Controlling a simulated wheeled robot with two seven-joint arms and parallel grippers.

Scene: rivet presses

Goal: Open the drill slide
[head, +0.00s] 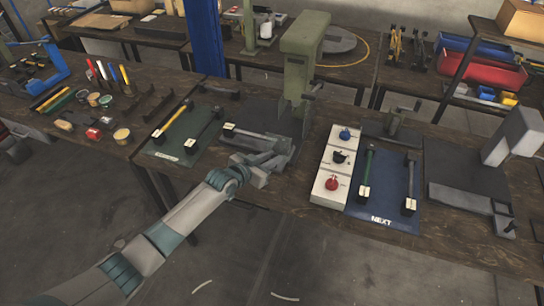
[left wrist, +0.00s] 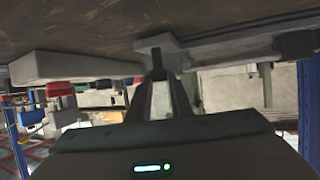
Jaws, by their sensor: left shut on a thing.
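A green press (head: 303,65) stands on the workbench in the middle of the head view, with a dark base plate (head: 266,121) in front of it. A grey slide part (head: 284,147) lies at the front of this base, near the bench edge. My left gripper (head: 262,163) reaches it from the front left. In the left wrist view my left gripper (left wrist: 158,62) is shut on a small dark knob or peg just under a grey block (left wrist: 165,43). The fingers hide most of what they grip. I cannot tell how far the slide is out. My right gripper is not in view.
A white panel with blue, black and red knobs (head: 337,165) and a blue mat (head: 388,195) marked NEXT lie to the right. A green mat (head: 178,148) with tools lies left. A grey press (head: 517,135) stands far right. The floor before the bench is free.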

